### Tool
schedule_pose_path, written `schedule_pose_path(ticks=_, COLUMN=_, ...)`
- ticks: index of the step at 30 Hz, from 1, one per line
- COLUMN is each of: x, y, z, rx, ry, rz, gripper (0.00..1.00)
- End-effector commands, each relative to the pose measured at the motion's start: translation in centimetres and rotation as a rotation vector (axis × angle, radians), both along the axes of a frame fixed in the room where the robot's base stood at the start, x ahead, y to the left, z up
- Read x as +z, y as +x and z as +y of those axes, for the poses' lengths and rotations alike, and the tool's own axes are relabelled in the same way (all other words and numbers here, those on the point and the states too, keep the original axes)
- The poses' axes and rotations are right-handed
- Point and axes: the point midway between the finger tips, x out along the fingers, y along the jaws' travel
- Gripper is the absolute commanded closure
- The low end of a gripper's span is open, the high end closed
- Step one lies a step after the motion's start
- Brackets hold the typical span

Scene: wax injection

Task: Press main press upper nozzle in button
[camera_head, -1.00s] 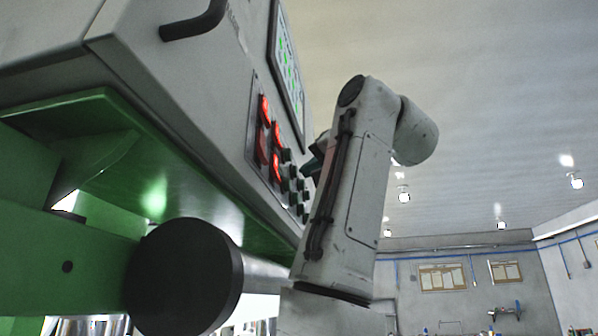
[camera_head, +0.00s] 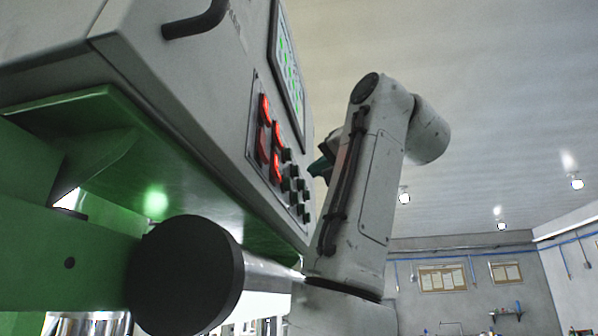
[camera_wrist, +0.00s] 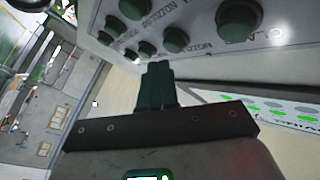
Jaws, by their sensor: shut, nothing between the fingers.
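The control panel (camera_head: 252,150) on the machine's side carries lit red switches (camera_head: 266,110) and dark green round buttons (camera_head: 294,184). In the wrist view several green buttons (camera_wrist: 239,18) stand in rows on the light panel, with printed labels seen upside down. Some label letters look like "NOZZLE", but I cannot tell which button is the upper nozzle in. My gripper (camera_wrist: 158,72) is shut and empty, its dark green fingers side by side just below the button rows in the picture. In the head view its tip (camera_head: 318,168) shows beside the panel, apart from the buttons, partly hidden behind my arm.
A screen (camera_head: 288,65) with green marks sits above the switches; it also shows at the right in the wrist view (camera_wrist: 265,108). A dark handle (camera_head: 197,22) juts from the housing. A green frame (camera_head: 70,240) and a black round end (camera_head: 185,275) lie below. Right of my arm is open room.

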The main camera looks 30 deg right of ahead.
Motion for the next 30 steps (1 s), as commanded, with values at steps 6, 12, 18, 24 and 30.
schedule_pose_path(ticks=6, x=0.0, y=-0.4, z=-0.4, rx=0.0, ry=0.001, rz=-0.001, gripper=1.0)
schedule_pose_path(ticks=12, x=0.0, y=-1.6, z=-1.6, rx=-0.002, ry=0.001, rz=-0.002, gripper=1.0)
schedule_pose_path(ticks=18, x=0.0, y=-2.8, z=-2.9, rx=-0.002, ry=0.001, rz=-0.001, gripper=1.0)
schedule_pose_path(ticks=24, x=0.0, y=-3.6, z=-3.5, rx=-0.001, ry=-0.001, rz=-0.001, gripper=1.0)
schedule_pose_path(ticks=30, x=0.0, y=-3.6, z=-3.5, rx=-0.001, ry=0.0, rz=-0.001, gripper=1.0)
